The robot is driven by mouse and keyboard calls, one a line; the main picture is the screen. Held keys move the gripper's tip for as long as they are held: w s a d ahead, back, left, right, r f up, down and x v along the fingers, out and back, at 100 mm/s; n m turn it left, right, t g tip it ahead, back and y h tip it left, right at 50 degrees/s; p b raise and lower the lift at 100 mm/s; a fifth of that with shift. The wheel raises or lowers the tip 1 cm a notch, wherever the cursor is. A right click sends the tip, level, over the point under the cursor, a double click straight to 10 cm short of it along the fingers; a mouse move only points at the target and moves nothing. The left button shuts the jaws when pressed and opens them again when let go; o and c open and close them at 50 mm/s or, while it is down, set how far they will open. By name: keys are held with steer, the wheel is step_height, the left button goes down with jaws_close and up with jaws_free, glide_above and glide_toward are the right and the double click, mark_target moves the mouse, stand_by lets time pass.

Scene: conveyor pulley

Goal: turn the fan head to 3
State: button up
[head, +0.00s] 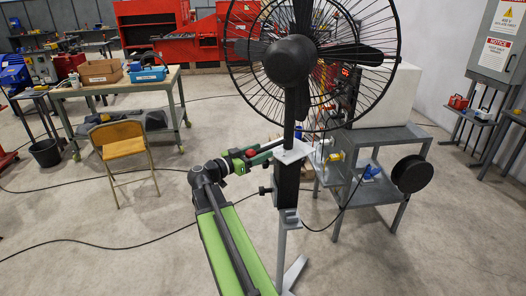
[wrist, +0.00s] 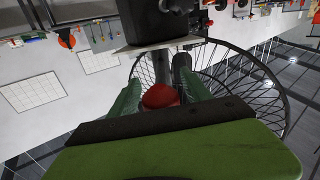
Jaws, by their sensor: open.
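The black fan head (head: 290,60) with its round wire guard stands on a dark post (head: 287,185) in the head view, with a pale plate (head: 292,153) under its neck. My gripper (head: 258,156) is open, left of the post at about the plate's height. In the wrist view its green fingers (wrist: 162,85) stand either side of a red rounded piece (wrist: 160,96). A dark rod (wrist: 182,68) shows beyond that piece. The wire guard (wrist: 240,80) and the pale plate (wrist: 155,47) also show there. Contact between fingers and red piece is unclear. I cannot read any numbers.
A grey metal stand (head: 390,135) is close behind the fan on the right, with a black disc (head: 412,174) at its side. A yellow chair (head: 122,147) and a workbench (head: 115,86) are at the left. Cables cross the floor. The right front floor is clear.

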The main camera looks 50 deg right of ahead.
steer(key=shift+s+d, duration=0.15)
steer(key=shift+d, duration=0.55)
steer(key=c, duration=1.2)
jaws_close()
